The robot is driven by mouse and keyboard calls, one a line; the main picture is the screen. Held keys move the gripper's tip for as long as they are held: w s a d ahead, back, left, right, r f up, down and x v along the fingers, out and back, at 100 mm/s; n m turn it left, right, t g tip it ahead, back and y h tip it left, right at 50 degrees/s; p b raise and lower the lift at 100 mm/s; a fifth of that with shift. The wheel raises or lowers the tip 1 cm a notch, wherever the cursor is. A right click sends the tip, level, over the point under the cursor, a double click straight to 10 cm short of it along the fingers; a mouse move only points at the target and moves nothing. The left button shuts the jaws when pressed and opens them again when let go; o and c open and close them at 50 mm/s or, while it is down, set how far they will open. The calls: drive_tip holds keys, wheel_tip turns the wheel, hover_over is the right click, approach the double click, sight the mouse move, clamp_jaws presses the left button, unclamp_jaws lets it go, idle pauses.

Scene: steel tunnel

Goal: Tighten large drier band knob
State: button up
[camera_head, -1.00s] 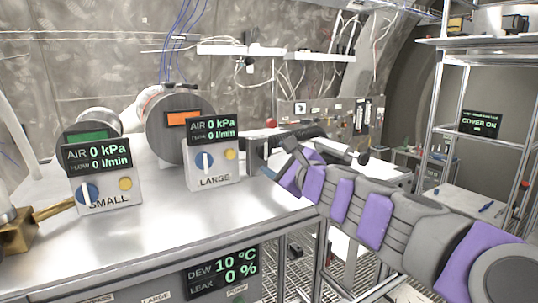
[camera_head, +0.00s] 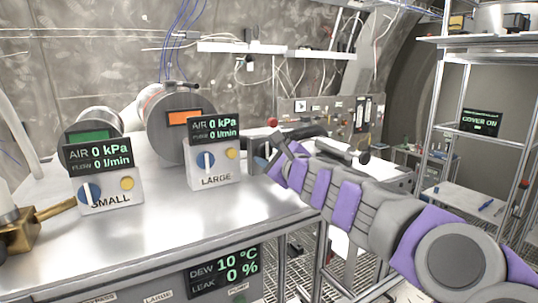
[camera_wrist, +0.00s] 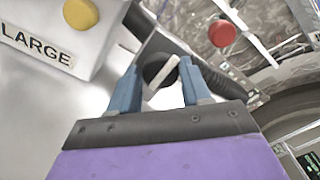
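The large drier (camera_head: 178,142) is a grey cylinder with an orange display, behind the control box marked LARGE (camera_head: 214,167). In the wrist view, a round black knob with a white bar (camera_wrist: 160,72) sits between the two blue fingers of my gripper (camera_wrist: 160,68). The fingers are apart, one on each side of the knob; I cannot tell whether they touch it. In the head view, my gripper (camera_head: 265,163) is just right of the LARGE box, and the black knob is hidden or too small to make out.
The box marked SMALL (camera_head: 106,186) and the small drier (camera_head: 92,135) stand to the left on the steel bench (camera_head: 165,230). A red knob (camera_wrist: 221,33) lies beyond my fingers at the upper right. The bench front is clear.

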drive_tip(key=c, duration=0.7)
drive_tip(key=shift+o, duration=0.2)
drive_tip(key=shift+f+n+b, duration=0.1)
drive_tip(key=shift+n+b, duration=0.6)
drive_tip(key=shift+n, duration=0.5)
drive_tip(key=o, duration=1.1)
drive_tip(key=shift+c, duration=0.2)
drive_tip(key=shift+d, duration=0.1)
drive_tip(key=b+v, duration=0.1)
drive_tip(key=v, duration=1.6)
